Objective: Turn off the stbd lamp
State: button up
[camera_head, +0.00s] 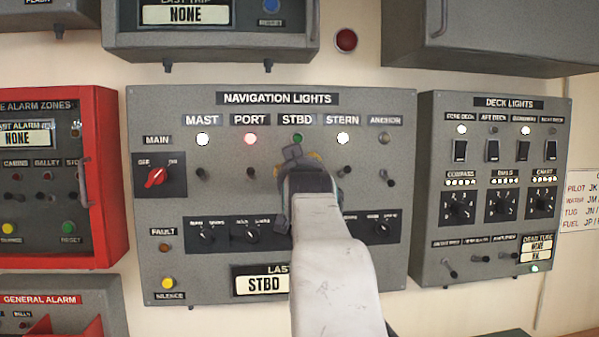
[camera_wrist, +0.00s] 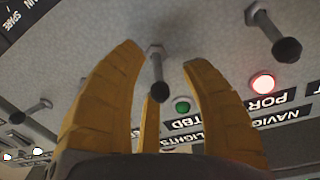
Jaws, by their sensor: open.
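The stbd lamp (camera_head: 297,138) is under the STBD label in the head view and looks dull green, not glowing. It also shows green in the wrist view (camera_wrist: 182,105). My gripper (camera_head: 305,168) is in front of the panel just below that lamp and hides the stbd switch in the head view. In the wrist view the stbd toggle switch (camera_wrist: 157,78), a metal lever with a dark knob, stands between the spread yellow fingers of my gripper (camera_wrist: 161,60). The fingers are open, with a visible gap beside the lever. Contact is not clear.
The navigation lights panel (camera_head: 214,281) has neighbouring toggles close by: the port toggle (camera_head: 250,173) and the stern toggle (camera_head: 345,171). The port lamp (camera_head: 250,139) glows red; the mast lamp (camera_head: 203,139) and stern lamp (camera_head: 342,138) glow white. Dimmer knobs sit below.

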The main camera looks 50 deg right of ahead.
jog(key=shift+c, duration=0.2)
jog(key=shift+d, duration=0.1)
grip_shut()
jog(key=shift+f+b, duration=0.2)
jog(key=shift+b, duration=0.45)
jog(key=b, duration=0.4)
jog(key=shift+s+f+t+h, duration=0.1)
jog(key=shift+f+t+h, duration=0.3)
jog(key=t+h+b, duration=0.1)
jog(key=b, duration=0.4)
jog(key=f+t+h+b, duration=0.1)
jog(key=t+h+b, duration=0.1)
jog(key=b, duration=0.3)
jog(key=t+h+b, duration=0.1)
jog(key=b, duration=0.4)
jog(key=shift+f+m+t+h+b, duration=0.3)
jog(key=shift+t+b, duration=0.05)
jog(key=shift+t, duration=0.05)
jog(key=shift+h, duration=0.3)
